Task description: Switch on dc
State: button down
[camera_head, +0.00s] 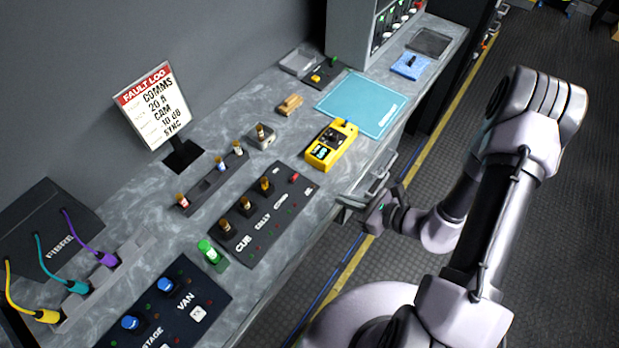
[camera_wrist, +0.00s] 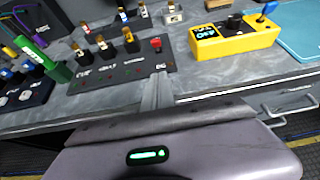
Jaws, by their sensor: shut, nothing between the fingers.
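The panel also shows in the wrist view (camera_wrist: 122,79), where the red switch (camera_wrist: 156,44) stands above a label that seems to read DC. I cannot tell the switch's position. My gripper (camera_head: 346,204) is shut and empty at the counter's front edge, to the right of the panel. In the wrist view my fingertips (camera_wrist: 157,80) point toward the panel's DC end, apart from the red switch.
A yellow meter (camera_head: 330,147) stands right of the panel, with a teal mat (camera_head: 362,103) beyond it. A handle (camera_head: 381,174) juts from the counter front near my gripper. Bare counter lies between panel and meter.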

jog(key=b, duration=0.1)
send_near(295, 180)
notch_tip(295, 180, down, 3)
jog(key=shift+w+a+f, duration=0.1)
jog(key=shift+w+a, duration=0.05)
jog(key=w+a, duration=0.1)
jog(key=w+a+r, duration=0.1)
jog(key=a, duration=0.1)
jog(key=shift+w, duration=0.15)
jog(key=shift+w+a+r, duration=0.15)
jog(key=shift+w+a, duration=0.1)
jog(key=shift+w, duration=0.05)
jog(key=shift+a+r+h+p, duration=0.1)
jog(key=shift+r+h+p, duration=0.15)
jog(key=shift+p, duration=0.2)
